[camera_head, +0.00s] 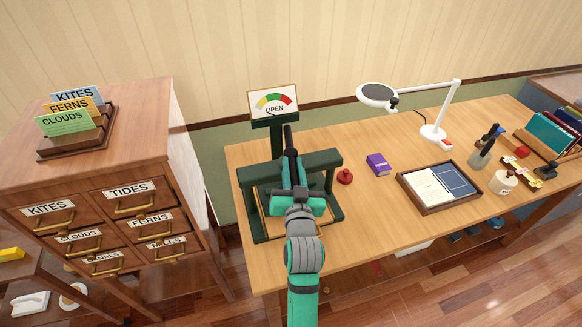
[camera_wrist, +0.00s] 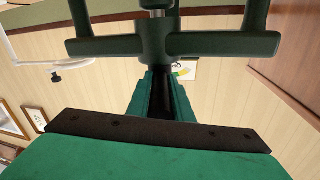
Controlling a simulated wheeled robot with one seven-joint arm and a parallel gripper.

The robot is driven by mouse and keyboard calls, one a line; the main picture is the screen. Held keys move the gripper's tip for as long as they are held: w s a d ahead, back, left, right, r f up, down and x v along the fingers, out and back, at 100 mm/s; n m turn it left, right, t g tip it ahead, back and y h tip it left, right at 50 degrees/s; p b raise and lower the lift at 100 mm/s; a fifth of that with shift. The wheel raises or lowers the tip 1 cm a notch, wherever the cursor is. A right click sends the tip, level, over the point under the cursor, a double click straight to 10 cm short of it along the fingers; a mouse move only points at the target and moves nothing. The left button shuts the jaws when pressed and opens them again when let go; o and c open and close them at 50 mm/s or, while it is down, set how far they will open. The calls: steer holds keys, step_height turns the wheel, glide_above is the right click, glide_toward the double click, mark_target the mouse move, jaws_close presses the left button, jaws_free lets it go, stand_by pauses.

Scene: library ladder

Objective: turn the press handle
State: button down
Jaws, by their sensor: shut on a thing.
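The dark green press (camera_head: 325,160) stands at the left end of the wooden desk. A gauge sign (camera_head: 274,103) reading OPEN rises behind it, with a green, yellow and red dial. The dark press handle (camera_head: 289,138) sticks up above the top beam. My gripper (camera_head: 293,174) reaches over the press from the front and is shut on the handle. In the wrist view, the green fingers (camera_wrist: 163,98) flank the dark handle (camera_wrist: 170,103), with the press beam (camera_wrist: 222,44) across the top. My arm hides the middle of the press and part of the handle.
A red knob-like object (camera_head: 345,177) sits just right of the press, with a purple book (camera_head: 378,164) beyond it. A tray (camera_head: 432,205), a white lamp (camera_head: 434,133) and a cup of tools (camera_head: 481,155) are farther right. A labelled drawer cabinet (camera_head: 180,130) stands left.

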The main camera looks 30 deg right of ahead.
steer(key=shift+w, duration=0.1)
steer(key=c, duration=1.6)
jaws_free()
steer(key=v, duration=1.1)
steer(key=shift+w, duration=0.1)
